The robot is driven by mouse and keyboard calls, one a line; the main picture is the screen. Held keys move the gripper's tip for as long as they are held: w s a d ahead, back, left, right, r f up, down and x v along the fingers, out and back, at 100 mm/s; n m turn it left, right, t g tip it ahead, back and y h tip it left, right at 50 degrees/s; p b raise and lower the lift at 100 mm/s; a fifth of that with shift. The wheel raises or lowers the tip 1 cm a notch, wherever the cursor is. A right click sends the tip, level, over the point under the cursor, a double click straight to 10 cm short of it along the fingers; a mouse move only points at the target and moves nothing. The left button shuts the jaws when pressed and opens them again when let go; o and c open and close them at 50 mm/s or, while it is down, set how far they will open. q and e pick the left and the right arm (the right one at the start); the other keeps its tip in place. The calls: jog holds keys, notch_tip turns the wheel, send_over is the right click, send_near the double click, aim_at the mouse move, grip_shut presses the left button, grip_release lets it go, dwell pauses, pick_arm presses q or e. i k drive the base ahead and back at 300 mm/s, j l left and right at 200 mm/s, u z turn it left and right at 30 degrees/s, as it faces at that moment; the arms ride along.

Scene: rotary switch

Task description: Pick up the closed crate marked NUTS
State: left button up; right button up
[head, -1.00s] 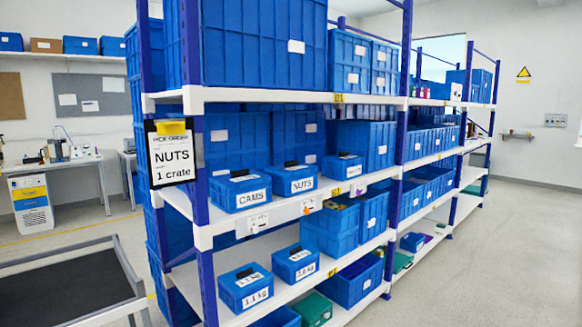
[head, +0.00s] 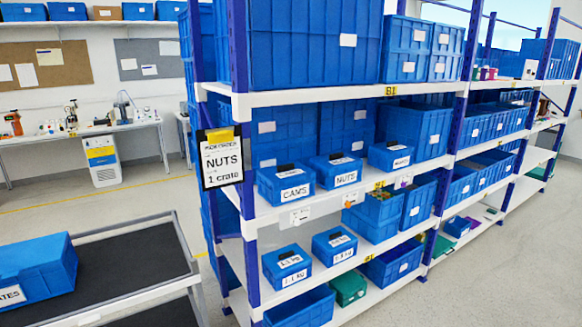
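The closed blue crate marked NUTS (head: 337,174) sits on the middle shelf (head: 310,207) of the rack. A dark piece shows on its lid. A similar crate marked CAMS (head: 286,186) stands just to its left, and another small labelled crate (head: 391,157) stands to its right. The order sign (head: 220,158) reading NUTS, 1 crate hangs on the rack's front left post. Neither of my grippers shows in the head view.
A cart with a dark top (head: 125,262) stands at the left, bearing a blue crate (head: 35,270) whose label is partly cut off. Two small crates (head: 286,265) sit on the lower shelf. Large blue bins fill the upper shelf (head: 330,97). Floor shows between cart and rack.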

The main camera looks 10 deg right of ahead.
aim_at(335, 170)
jog(key=i+l+u, duration=0.4)
jog(key=l, duration=0.2)
jog(key=i+l+u, duration=0.15)
jog(key=l, duration=0.2)
jog(key=i+l, duration=0.15)
jog(key=l, duration=0.2)
jog(key=i+l+u, duration=0.1)
jog(key=l, duration=0.25)
jog(key=i+l, duration=0.15)
jog(key=l, duration=0.15)
jog(key=i+l+u, duration=0.1)
jog(key=l, duration=0.25)
jog(key=i+l, duration=0.15)
jog(key=l, duration=0.25)
jog(key=i+l, duration=0.15)
jog(key=l, duration=0.2)
jog(key=u, duration=0.05)
